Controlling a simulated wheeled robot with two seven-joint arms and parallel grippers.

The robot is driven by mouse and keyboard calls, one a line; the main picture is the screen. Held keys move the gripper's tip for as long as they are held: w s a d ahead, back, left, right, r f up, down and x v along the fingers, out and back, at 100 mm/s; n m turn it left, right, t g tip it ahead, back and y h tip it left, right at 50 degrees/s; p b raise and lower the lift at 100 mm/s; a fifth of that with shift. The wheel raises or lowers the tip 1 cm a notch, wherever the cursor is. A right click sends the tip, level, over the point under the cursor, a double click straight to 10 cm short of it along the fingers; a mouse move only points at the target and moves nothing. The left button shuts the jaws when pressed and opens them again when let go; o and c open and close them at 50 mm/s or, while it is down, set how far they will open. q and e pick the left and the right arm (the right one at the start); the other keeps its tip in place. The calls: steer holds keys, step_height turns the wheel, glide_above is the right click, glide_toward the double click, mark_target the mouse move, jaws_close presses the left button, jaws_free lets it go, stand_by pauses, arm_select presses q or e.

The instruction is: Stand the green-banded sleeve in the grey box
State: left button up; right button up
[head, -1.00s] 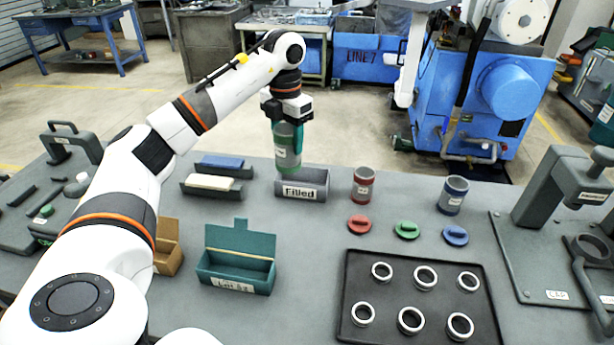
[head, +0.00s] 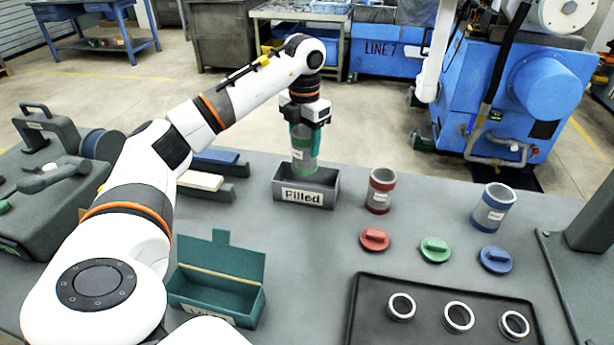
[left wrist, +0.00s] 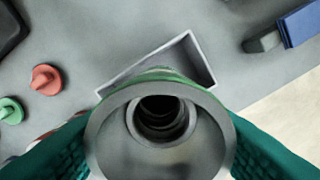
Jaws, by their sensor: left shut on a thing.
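My left gripper (head: 305,126) is shut on the grey sleeve with the green band (head: 304,158) and holds it upright. The grey box (head: 305,196), labelled "Filled", stands on the table just below. In the head view, the sleeve's lower end overlaps the box's opening near its middle. Whether it has passed below the rim or touches the floor cannot be told. In the left wrist view, I look down into the round mouth of the sleeve (left wrist: 103,140), with rings nested inside, between the teal fingers. Part of the box (left wrist: 195,58) shows beyond it. My right gripper is out of view.
Red-banded (head: 380,190) and blue-banded (head: 493,208) sleeves stand right of the box. Red (head: 375,239), green (head: 435,249) and blue (head: 496,259) caps lie before them. A black tray (head: 425,320) holds rings. An open teal box (head: 186,299) stands front left.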

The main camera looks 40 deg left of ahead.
mark_target(304, 168)
arm_select(q)
steer(key=f, duration=0.3)
steer(key=shift+s+d+f, duration=0.1)
steer(key=shift+s+f, duration=0.15)
steer(key=shift+f, duration=0.15)
steer(key=shift+w+f+p, duration=0.1)
steer(key=shift+f+p, duration=0.2)
steer(key=shift+f, duration=1.7)
steer(key=shift+f, duration=0.1)
steer(key=o, duration=1)
steer(key=shift+c, duration=0.2)
step_height(304, 168, up, 12)
steer(key=shift+r+b, duration=0.1)
steer(key=shift+b, duration=0.3)
